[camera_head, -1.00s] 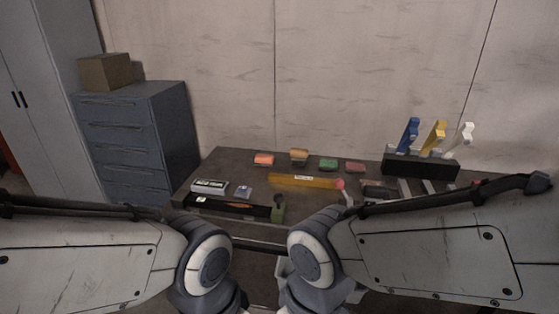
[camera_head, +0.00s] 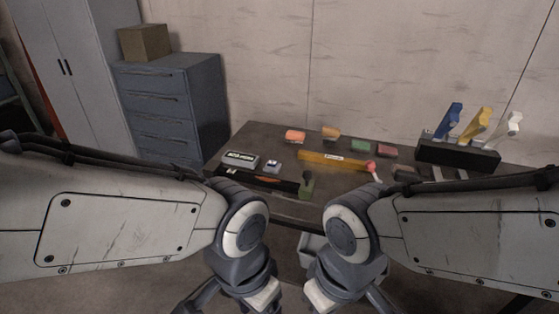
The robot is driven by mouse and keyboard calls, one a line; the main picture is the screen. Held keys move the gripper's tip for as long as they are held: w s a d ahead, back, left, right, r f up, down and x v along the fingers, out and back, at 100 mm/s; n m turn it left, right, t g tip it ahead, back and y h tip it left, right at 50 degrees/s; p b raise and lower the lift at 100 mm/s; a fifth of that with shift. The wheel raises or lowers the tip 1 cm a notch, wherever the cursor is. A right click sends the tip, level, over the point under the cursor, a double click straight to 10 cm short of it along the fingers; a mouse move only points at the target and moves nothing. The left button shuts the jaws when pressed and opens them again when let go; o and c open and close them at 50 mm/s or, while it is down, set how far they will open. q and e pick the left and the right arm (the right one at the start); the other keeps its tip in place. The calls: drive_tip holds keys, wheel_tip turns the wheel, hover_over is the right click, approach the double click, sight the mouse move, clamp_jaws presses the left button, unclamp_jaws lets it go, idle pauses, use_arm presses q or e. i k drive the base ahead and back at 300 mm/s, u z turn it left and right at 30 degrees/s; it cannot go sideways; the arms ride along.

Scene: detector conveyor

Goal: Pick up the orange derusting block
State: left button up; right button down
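An orange-red block (camera_head: 295,136) lies towards the back of the dark table. To its right is a yellowish-orange block (camera_head: 331,133), then a green block (camera_head: 361,146) and a dark red block (camera_head: 387,150). The blocks sit apart in a loose row, and nothing touches them. Both my arms reach in from the sides in front of the table, and their lower parts run out at the bottom edge. Neither gripper's fingers show.
A yellow tool with a red end (camera_head: 335,160) lies in front of the blocks. A black rack (camera_head: 458,154) with blue, yellow and white handled tools stands at right. Small boxes (camera_head: 241,158) lie at left. A blue-grey drawer cabinet (camera_head: 172,110) stands left of the table.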

sight(292, 136)
drive_tip(key=u, duration=0.4)
drive_tip(key=i, duration=0.55)
drive_tip(key=u, duration=0.5)
drive_tip(key=i, duration=1.25)
drive_tip(key=z, duration=0.55)
